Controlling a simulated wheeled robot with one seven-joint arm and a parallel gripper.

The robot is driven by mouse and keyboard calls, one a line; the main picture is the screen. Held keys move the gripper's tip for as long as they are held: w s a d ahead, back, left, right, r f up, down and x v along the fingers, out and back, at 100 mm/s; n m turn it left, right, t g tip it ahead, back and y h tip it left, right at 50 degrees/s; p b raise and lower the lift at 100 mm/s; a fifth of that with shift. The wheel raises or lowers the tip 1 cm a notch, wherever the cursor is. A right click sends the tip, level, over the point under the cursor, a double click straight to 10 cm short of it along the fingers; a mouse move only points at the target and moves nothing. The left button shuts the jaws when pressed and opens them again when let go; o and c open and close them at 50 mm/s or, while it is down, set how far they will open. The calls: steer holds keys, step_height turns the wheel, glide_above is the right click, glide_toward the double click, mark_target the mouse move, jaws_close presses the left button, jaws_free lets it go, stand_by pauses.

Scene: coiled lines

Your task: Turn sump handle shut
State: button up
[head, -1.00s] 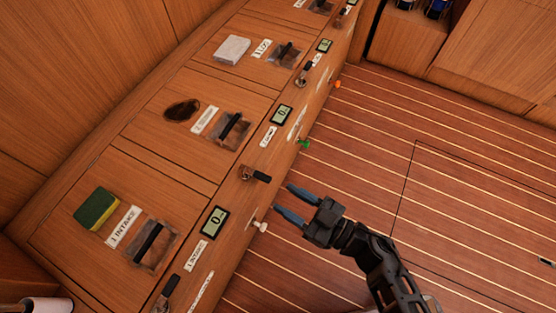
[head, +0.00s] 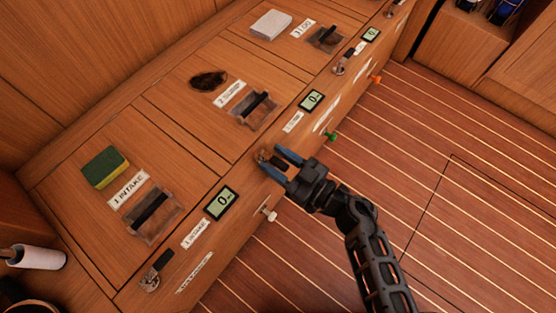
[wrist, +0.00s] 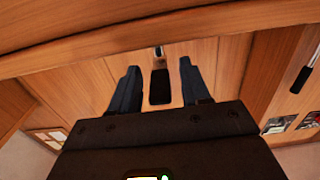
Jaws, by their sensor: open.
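The sump handle (head: 263,155), a dark grip on a metal pivot, is on the front edge of the counter at the second station, and my gripper partly covers it in the head view. My gripper (head: 275,161) is open, with its two blue fingers reaching in from the right around the handle. In the wrist view the dark grip (wrist: 159,86) lies between the open fingers (wrist: 159,72), with a visible gap on each side. The lettering on the second station's lid label (head: 230,95) is too small to read surely.
The intake handle (head: 157,268) is at lower left and a third handle (head: 345,62) is farther up the edge. Displays (head: 221,202) and a white knob (head: 269,214) are close to my gripper. A sponge (head: 105,167) lies on the counter. The striped floor at right is clear.

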steer(key=shift+c, duration=0.5)
jaws_close()
